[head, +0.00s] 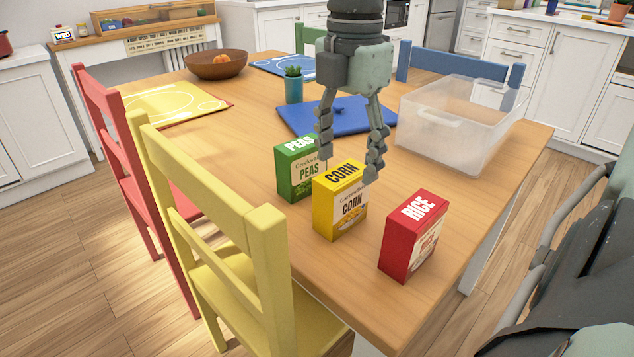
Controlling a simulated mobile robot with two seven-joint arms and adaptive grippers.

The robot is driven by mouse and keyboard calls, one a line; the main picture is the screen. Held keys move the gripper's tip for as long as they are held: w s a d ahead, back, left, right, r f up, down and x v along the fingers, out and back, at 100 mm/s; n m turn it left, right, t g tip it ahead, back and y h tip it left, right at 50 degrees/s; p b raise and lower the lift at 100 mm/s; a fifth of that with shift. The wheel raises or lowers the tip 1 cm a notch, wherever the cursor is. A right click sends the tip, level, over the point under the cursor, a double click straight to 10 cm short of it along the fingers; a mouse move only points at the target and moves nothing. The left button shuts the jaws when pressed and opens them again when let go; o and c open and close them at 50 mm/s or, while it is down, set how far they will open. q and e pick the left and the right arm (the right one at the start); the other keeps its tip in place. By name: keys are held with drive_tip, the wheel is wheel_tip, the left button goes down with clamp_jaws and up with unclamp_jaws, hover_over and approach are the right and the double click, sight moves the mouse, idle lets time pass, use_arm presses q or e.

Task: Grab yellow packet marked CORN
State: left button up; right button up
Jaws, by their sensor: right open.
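The yellow packet marked CORN (340,208) stands upright on the wooden table between two other packets. The green PEAS packet (298,172) stands just behind it to the left. The red RICE packet (412,240) stands apart to the right, nearer the table edge. My right gripper (347,165) points down over the CORN packet with its fingers spread. One fingertip is at the upper left of the packet and the other at its upper right. I cannot tell whether either finger touches it. My left gripper is not in view.
A clear plastic bin (455,125) stands at the table's right side. A yellow chair (225,240) and a red chair (140,165) line the left edge.

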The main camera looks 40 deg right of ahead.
sight(341, 193)
drive_tip(key=shift+w+f, duration=0.1)
drive_tip(key=shift+w, duration=0.3)
drive_tip(key=shift+f, duration=0.3)
wheel_tip(341, 193, down, 7)
drive_tip(key=shift+r, duration=0.1)
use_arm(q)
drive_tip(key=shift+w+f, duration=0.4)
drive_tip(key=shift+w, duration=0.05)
use_arm(e)
drive_tip(key=shift+c, duration=0.5)
drive_tip(key=c, duration=1.3)
drive_tip(key=shift+r, duration=0.1)
